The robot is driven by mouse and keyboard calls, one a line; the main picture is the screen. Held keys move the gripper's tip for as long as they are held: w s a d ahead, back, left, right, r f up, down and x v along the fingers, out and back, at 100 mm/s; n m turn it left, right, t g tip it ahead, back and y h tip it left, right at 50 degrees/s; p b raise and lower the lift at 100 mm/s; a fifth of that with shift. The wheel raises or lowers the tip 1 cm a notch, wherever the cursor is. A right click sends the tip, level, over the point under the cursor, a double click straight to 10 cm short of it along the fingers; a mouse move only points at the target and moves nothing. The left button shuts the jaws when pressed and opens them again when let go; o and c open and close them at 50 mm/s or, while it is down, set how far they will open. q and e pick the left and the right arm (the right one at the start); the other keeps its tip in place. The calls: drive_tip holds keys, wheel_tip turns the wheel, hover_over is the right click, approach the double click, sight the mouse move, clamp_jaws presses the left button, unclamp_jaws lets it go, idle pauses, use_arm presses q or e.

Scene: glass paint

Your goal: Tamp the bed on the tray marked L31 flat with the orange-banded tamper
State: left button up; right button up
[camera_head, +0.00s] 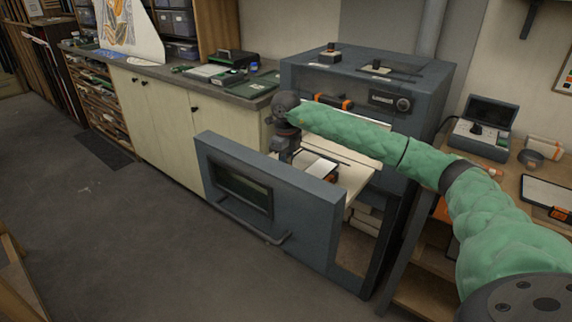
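My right arm, in a green sleeve, comes in from the right and reaches over the pulled-out drawer (315,215) of the grey kiln-like cabinet. My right gripper (284,152) points down behind the drawer front; its fingertips are too small and hidden to read. A pale flat bed (352,178) lies in the drawer. A small white-topped item with a dark edge and a bit of orange (321,168) lies on it, right of the gripper. I cannot tell whether it is the tamper. No L31 mark is legible. My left gripper is out of view.
The grey cabinet (425,85) stands behind the drawer. A dark cylinder with orange bands (334,102) shows at its front, behind my arm. A bench (508,180) on the right carries an open grey case (482,128), a bowl (530,158) and a dark-rimmed tray (525,191).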

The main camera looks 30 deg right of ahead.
drive_tip(key=shift+r, duration=0.45)
drive_tip(key=shift+w+d, duration=0.35)
drive_tip(key=shift+d, duration=0.55)
drive_tip(key=shift+w+d+b, duration=0.25)
drive_tip(key=shift+d, duration=0.4)
drive_tip(key=shift+w+d+b, duration=0.2)
drive_tip(key=shift+w+d, duration=0.1)
drive_tip(key=shift+d, duration=0.4)
drive_tip(key=shift+w+d+b, duration=0.25)
drive_tip(key=shift+d, duration=0.4)
drive_tip(key=shift+f, duration=0.1)
drive_tip(key=shift+f+b, duration=0.4)
drive_tip(key=shift+f, duration=0.3)
drive_tip(key=shift+f, duration=0.3)
